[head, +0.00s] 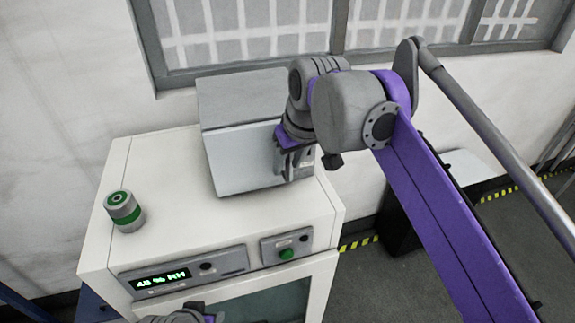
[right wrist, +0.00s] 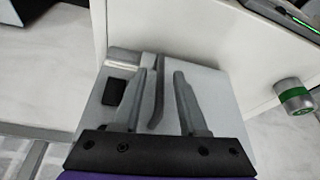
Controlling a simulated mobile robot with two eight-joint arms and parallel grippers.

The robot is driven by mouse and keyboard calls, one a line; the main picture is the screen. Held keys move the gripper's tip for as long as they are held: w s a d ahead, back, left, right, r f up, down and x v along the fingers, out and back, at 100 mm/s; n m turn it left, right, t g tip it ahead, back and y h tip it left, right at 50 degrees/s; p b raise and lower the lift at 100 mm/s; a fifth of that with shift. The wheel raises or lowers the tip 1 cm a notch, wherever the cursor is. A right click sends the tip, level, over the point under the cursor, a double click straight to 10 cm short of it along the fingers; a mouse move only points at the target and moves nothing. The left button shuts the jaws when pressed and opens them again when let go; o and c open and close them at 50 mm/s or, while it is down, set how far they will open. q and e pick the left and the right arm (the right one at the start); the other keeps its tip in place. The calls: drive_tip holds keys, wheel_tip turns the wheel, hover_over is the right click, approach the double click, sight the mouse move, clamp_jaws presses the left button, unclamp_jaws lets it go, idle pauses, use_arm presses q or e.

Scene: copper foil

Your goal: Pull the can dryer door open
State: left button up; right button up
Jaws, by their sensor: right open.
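The white cabinet (head: 160,165) has a lit green display, a green button and a dark glass panel low on its front. A grey metal box (head: 240,165) with a sloped upper panel stands on top; which part is the dryer door I cannot tell for sure. My right gripper (head: 303,172) is at the right side of this box. In the right wrist view its fingers (right wrist: 168,95) are open and apart, with a thin grey upright bar (right wrist: 158,100) between them, in front of a grey panel. Whether they touch it is unclear. My left gripper's jaws are not visible.
A grey and green can (head: 123,211) stands on the cabinet's left side. A window (head: 245,35) is behind. A dark stand with a pale top (head: 470,165) is at right, near yellow-black floor tape. The cabinet top between can and box is clear.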

drive_tip(key=shift+w+a+f, duration=0.1)
drive_tip(key=shift+f, duration=0.3)
drive_tip(key=shift+c, duration=0.2)
clamp_jaws()
idle(1.1)
